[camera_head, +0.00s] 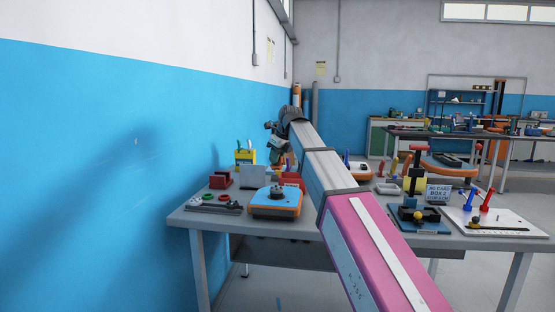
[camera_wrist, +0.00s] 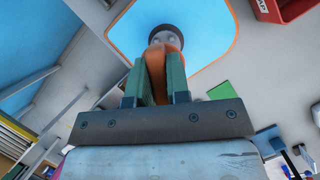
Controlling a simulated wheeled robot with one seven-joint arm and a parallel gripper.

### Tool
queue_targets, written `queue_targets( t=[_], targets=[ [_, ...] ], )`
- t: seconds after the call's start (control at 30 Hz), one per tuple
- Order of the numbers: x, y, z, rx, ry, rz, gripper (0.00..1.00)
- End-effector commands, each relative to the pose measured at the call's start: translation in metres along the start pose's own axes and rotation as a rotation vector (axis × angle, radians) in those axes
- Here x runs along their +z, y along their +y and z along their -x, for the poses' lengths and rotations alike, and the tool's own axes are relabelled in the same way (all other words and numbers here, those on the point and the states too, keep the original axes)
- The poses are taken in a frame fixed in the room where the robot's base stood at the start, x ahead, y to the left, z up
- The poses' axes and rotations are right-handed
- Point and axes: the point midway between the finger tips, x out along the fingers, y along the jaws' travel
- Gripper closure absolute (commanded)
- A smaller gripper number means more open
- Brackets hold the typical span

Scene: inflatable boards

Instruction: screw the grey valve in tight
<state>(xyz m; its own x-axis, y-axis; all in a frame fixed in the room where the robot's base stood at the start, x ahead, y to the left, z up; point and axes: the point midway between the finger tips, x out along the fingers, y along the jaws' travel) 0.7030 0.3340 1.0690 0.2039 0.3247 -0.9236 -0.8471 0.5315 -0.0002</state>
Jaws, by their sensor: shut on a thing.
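In the wrist view, a grey round valve (camera_wrist: 172,36) sits on a blue board (camera_wrist: 205,30) with an orange edge. How deep the valve sits in the board cannot be seen. In the head view, my gripper (camera_head: 277,152) is small, beyond my arm, over the left part of the table. A blue board with an orange rim (camera_head: 275,204) lies at the table's front left, with a dark round piece on top.
The grey table (camera_head: 262,228) is crowded. A grey tool rack (camera_head: 214,203), red holders (camera_head: 220,180), a yellow box (camera_head: 245,156) and a grey panel (camera_head: 249,176) stand at the left. A stand with a red handle (camera_head: 417,185) and a white board (camera_head: 495,222) are at the right.

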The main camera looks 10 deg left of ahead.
Motion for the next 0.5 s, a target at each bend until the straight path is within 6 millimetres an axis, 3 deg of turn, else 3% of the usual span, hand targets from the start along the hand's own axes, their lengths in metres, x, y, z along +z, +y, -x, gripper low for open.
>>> queue_targets(
  t=[0.5],
  targets=[
    [-0.012, 0.0, -0.026, 0.001, 0.001, 0.001, 1.0]
  ],
)
